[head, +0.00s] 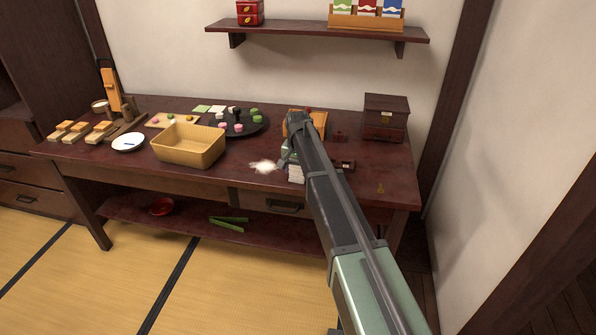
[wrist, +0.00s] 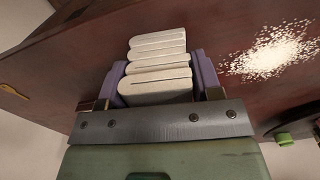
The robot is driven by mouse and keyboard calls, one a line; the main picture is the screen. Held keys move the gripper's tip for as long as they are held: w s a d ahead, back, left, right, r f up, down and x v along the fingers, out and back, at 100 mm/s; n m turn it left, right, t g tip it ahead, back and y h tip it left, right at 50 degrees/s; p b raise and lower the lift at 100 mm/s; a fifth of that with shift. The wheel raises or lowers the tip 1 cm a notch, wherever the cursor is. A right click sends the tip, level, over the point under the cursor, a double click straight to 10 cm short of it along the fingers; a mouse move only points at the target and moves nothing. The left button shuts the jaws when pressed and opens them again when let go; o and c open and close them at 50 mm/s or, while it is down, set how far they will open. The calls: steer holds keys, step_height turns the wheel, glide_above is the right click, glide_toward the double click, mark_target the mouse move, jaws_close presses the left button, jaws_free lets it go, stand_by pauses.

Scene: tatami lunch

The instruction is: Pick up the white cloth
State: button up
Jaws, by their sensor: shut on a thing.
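The white cloth (wrist: 157,84) is folded in several layers and sits between the two purple finger pads of my gripper (wrist: 160,66) in the wrist view. The pads press on its left and right sides, so the gripper is shut on it. In the head view the cloth (head: 296,173) shows as a small white stack below my gripper, near the table's front edge, partly hidden by my arm. I cannot tell whether it is clear of the table top.
White powder (head: 264,166) lies spilled on the dark table (head: 228,178) just left of the cloth. A yellow basket (head: 188,146) and a black round tray (head: 258,128) with small sweets stand further left. A dark drawer box (head: 386,118) stands at the back right.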

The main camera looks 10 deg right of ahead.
step_height(320, 180, up, 20)
steer(key=p, duration=2)
